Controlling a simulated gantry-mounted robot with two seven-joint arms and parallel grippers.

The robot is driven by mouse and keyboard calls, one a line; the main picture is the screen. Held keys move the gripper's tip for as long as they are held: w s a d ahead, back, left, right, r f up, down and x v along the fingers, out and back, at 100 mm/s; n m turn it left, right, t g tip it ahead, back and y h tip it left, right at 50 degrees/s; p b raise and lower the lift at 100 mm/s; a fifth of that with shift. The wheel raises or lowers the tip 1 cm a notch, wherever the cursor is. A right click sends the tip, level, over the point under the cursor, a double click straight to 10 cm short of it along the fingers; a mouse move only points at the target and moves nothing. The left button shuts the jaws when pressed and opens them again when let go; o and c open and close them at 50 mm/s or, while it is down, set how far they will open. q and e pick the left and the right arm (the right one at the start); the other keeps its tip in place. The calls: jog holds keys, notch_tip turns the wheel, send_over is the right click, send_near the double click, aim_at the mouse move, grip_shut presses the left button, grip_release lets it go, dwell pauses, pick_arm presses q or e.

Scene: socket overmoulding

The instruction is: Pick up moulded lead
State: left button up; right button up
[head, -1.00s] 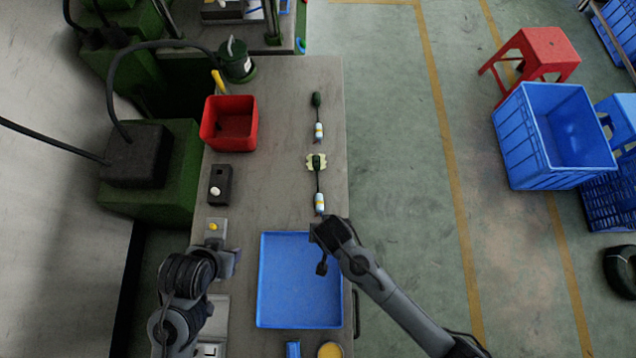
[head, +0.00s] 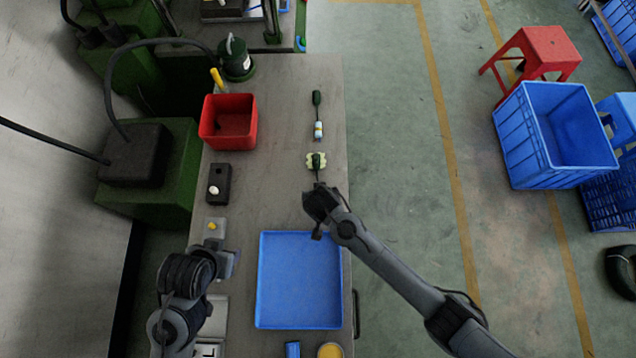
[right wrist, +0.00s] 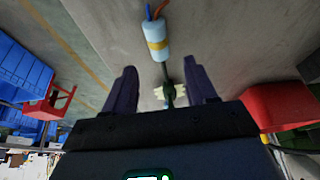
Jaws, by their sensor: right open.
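The nearer lead (head: 316,162) lies on the bench with a pale cream, flower-shaped piece around its dark green socket. My right gripper (head: 318,192) is over its near end and hides its light blue sleeve in the head view. In the right wrist view that sleeve (right wrist: 155,38) has a yellow band, and the cable runs to the pale piece (right wrist: 172,94). My right gripper (right wrist: 160,85) is open there, with nothing held between its fingers. A second lead (head: 318,112), without a pale piece, lies farther back. My left gripper (head: 229,264) is at the bench's left; its fingers are unclear.
A blue tray (head: 262,300) lies just in front of my right gripper. A red bin (head: 245,142) and a black box with a white button (head: 220,184) stand to the left. The bench between them and the leads is clear.

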notch_tip(320, 180, down, 4)
jog(key=shift+w+r, duration=0.15)
jog(key=shift+r, duration=0.1)
jog(key=shift+w+a+f, duration=0.1)
jog(key=shift+w+f, duration=0.15)
jog(key=shift+f, duration=0.25)
grip_shut()
jog(key=shift+r, duration=0.15)
